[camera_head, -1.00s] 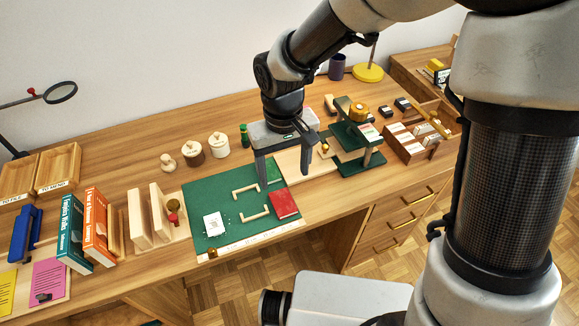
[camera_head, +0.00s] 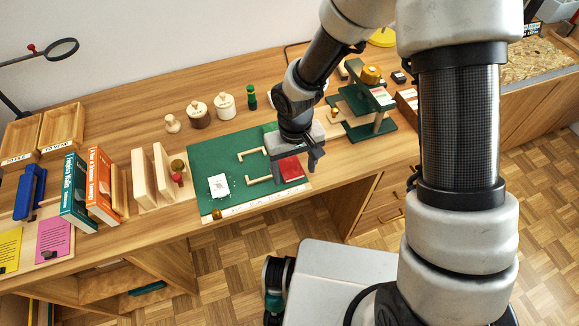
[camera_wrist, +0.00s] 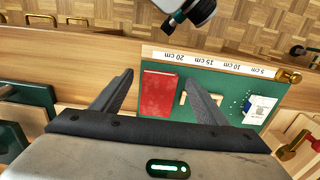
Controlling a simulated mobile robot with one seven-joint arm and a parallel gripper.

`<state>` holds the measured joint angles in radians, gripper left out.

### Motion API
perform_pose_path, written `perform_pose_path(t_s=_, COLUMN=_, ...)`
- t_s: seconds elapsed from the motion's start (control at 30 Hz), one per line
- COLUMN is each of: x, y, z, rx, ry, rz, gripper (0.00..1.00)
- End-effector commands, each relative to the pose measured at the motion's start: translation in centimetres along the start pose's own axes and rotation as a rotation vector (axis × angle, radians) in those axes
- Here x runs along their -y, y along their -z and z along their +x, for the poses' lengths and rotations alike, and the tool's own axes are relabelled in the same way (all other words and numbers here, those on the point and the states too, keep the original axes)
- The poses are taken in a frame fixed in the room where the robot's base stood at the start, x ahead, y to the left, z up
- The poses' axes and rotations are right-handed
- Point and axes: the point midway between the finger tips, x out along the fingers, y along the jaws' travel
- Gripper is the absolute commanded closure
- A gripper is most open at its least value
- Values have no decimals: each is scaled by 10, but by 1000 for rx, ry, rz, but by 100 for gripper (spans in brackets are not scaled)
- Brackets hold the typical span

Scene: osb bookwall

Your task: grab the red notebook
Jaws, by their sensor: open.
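The red notebook (camera_head: 291,168) lies flat on the green mat (camera_head: 222,148), near the mat's right edge. In the wrist view the red notebook (camera_wrist: 159,94) shows between and beyond my two fingers, beside the mat's white ruler strip. My gripper (camera_head: 297,172) is open and empty. It hangs over the notebook and hides part of it in the head view. In the wrist view my gripper (camera_wrist: 165,92) has one finger left of the notebook and the other to its right. I cannot tell the exact height between fingertips and notebook.
Wooden corner brackets (camera_head: 262,180) and a white card (camera_head: 219,186) lie left of the notebook on the mat. A green stand (camera_head: 372,110) is to the right. Upright books (camera_head: 102,185) and wooden bookends (camera_head: 148,178) stand left.

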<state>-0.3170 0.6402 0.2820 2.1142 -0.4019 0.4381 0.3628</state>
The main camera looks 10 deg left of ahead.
Motion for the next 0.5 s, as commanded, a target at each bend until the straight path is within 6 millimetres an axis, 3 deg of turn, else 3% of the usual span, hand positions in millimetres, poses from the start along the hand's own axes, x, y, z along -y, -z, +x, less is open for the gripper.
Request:
perform_pose_path(t_s=0.33, x=0, y=0, z=8, rx=-1, ry=0, rz=0, gripper=34)
perform_pose_path(t_s=0.5, x=0, y=0, z=8, rx=-1, ry=0, rz=0, gripper=63)
